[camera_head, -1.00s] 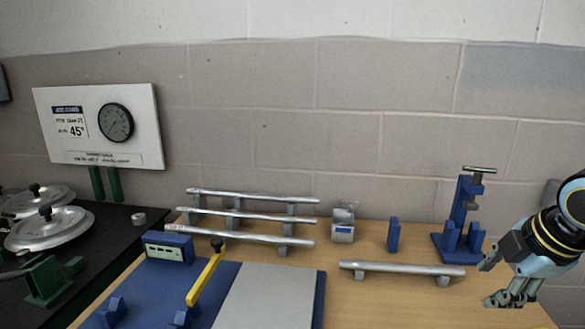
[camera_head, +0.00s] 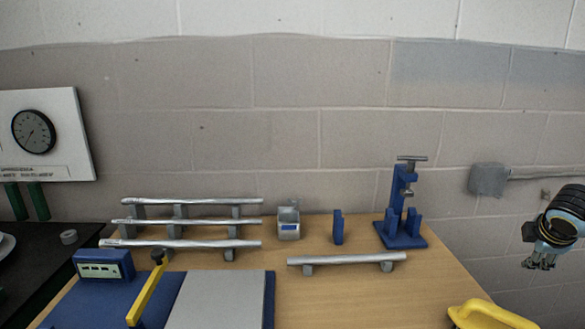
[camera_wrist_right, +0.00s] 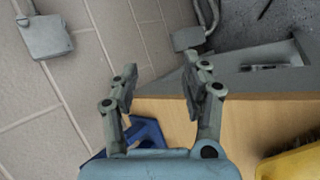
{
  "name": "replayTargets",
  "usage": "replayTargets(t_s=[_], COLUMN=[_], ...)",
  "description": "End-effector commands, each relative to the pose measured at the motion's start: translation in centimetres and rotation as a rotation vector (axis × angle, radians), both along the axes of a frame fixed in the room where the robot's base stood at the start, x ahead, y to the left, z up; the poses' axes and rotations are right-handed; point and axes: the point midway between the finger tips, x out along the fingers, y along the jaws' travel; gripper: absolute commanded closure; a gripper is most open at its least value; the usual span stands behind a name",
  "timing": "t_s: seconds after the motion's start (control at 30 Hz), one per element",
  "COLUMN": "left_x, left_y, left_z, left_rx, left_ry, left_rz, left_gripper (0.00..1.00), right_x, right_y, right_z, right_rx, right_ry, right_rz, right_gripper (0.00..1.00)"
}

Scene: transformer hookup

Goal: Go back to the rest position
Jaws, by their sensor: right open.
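My right gripper (camera_head: 540,262) is at the right edge of the head view, out past the right side of the wooden table (camera_head: 400,295). In the right wrist view the two fingers of the right gripper (camera_wrist_right: 168,90) stand apart with nothing between them. Beyond the fingertips are the table's edge and a grey surface. My left gripper is in neither view.
A blue clamp stand (camera_head: 402,225) is at the table's back right. A yellow object (camera_head: 488,314) is at the front right. A metal bar (camera_head: 346,259) lies on supports, with more bars (camera_head: 180,244) at left. A grey wall box (camera_head: 487,179) is at right.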

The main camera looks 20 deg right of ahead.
Motion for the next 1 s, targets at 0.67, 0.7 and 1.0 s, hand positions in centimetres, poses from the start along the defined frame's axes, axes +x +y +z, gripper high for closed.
replayTargets(t_s=[0.67, 0.7, 1.0], left_x=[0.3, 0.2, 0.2], left_y=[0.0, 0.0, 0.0], left_z=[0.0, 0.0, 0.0], left_rx=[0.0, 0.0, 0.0], left_ry=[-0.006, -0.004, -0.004], left_rz=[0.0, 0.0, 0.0], left_gripper=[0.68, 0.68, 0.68], right_x=[-28.2, -28.8, -32.9], right_y=[-16.7, -15.1, 2.1], right_z=[-14.8, -16.4, -29.8], right_rx=[-0.031, -0.006, 0.245], right_ry=[-0.155, -0.147, -0.083], right_rz=[-0.465, -0.477, -0.574], right_gripper=[0.53, 0.53, 0.53])
